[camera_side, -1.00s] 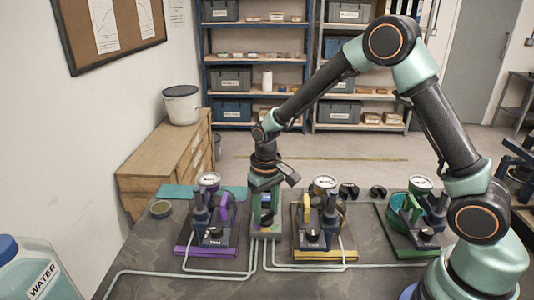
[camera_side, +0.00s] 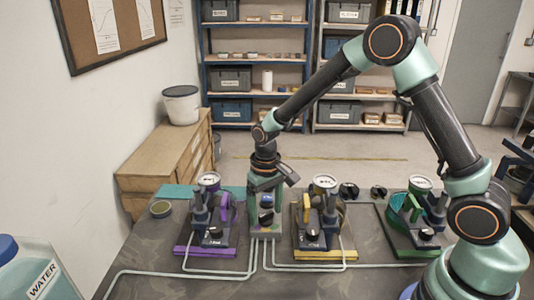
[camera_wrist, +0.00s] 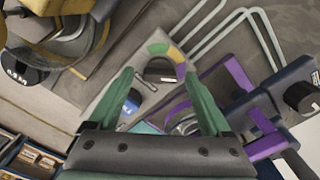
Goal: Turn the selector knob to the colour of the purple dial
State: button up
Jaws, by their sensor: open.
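The selector knob (camera_wrist: 160,70) is dark and sits on a green-grey box in the middle of the bench. A coloured arc of yellow, green and purple (camera_wrist: 168,50) curves beside it in the wrist view. The selector box (camera_side: 266,222) stands between the purple and yellow stations in the side view. My gripper (camera_wrist: 159,76) is open, its two green fingers spread to either side of the knob in the picture; I see no contact. In the side view my gripper (camera_side: 266,186) is just above the box. The knob's pointing direction is unclear. The purple station (camera_side: 208,250) has a dial (camera_side: 208,179).
The yellow station (camera_side: 318,256) stands close on the right of the box, and a green station (camera_side: 408,245) farther right. Pale pipes (camera_side: 180,273) run along the bench front. A water container (camera_side: 38,275) is at the near left.

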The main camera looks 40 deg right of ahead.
aim_at(266, 214)
notch_tip(266, 214, up, 12)
dwell(0.5)
jog(key=shift+r, duration=0.1)
jog(key=s+d+r+t, duration=0.2)
jog(key=s+r, duration=0.2)
jog(key=s, duration=0.3)
jog(key=s+d+r+n+t, duration=0.1)
jog(key=s+d+r+t, duration=0.1)
jog(key=s, duration=0.5)
notch_tip(266, 214, up, 2)
jog(key=shift+s+d+r+t, duration=0.1)
jog(key=shift+s+d+t, duration=0.15)
jog(key=shift+t, duration=0.55)
